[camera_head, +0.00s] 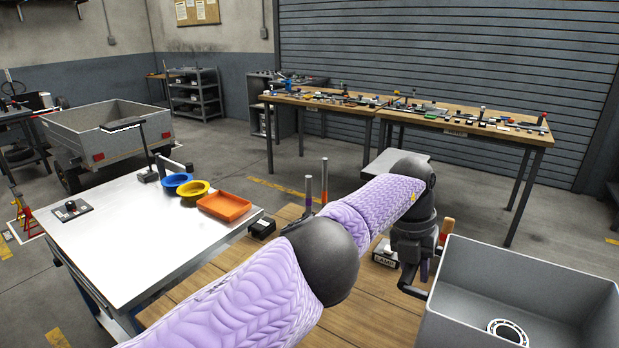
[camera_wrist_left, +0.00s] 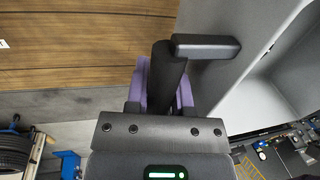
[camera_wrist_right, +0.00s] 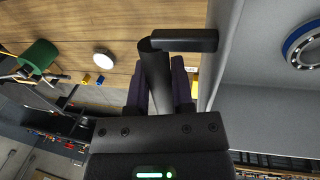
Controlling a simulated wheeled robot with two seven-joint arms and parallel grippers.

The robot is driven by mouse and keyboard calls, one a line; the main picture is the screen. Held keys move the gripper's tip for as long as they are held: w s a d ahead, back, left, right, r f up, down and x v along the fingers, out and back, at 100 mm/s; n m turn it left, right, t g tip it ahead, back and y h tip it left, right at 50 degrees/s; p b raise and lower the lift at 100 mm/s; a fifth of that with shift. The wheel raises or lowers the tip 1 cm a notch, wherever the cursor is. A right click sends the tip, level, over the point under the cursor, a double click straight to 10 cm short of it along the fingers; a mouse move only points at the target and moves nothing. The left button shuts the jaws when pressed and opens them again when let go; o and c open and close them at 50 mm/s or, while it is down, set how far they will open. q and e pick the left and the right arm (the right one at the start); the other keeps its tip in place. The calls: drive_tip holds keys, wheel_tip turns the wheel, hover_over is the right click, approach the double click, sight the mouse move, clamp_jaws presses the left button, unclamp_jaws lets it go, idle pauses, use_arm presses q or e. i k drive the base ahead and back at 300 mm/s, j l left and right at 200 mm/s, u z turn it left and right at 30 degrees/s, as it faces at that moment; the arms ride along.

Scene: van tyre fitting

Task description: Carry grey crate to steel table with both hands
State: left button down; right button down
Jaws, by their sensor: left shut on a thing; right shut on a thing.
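The grey crate (camera_head: 452,312) is at the lower right of the head view, open at the top, with a pale ring (camera_head: 508,332) inside. My left gripper (camera_head: 418,272) is shut on the black handle (camera_wrist_left: 205,46) on the crate's left side. My right gripper (camera_wrist_right: 160,95) is out of the head view; in its wrist view it is shut on another black handle (camera_wrist_right: 184,40) of the crate. I cannot tell whether the crate touches the wooden bench (camera_head: 190,300).
A blue bowl (camera_head: 176,181), a yellow bowl (camera_head: 193,190), an orange tray (camera_head: 224,206) and a lamp (camera_head: 146,150) occupy the steel table's far side. Its near left part is clear. Upright rods (camera_head: 316,180) and a small labelled block (camera_head: 385,256) stand near my left arm.

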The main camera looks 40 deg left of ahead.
sight(146, 218)
drive_tip(key=k+j, duration=0.15)
drive_tip(key=j, duration=0.55)
drive_tip(key=k+j, duration=0.1)
drive_tip(key=j, duration=0.65)
drive_tip(key=k+j, duration=0.15)
drive_tip(key=j, duration=0.55)
drive_tip(key=k+j, duration=0.15)
drive_tip(key=j, duration=0.6)
drive_tip(key=k+j, duration=0.15)
drive_tip(key=j, duration=0.55)
drive_tip(key=k+j+u, duration=0.1)
drive_tip(key=j, duration=0.6)
drive_tip(key=k+j, duration=0.15)
drive_tip(key=j, duration=0.6)
drive_tip(key=k+j, duration=0.1)
drive_tip(key=j, duration=0.6)
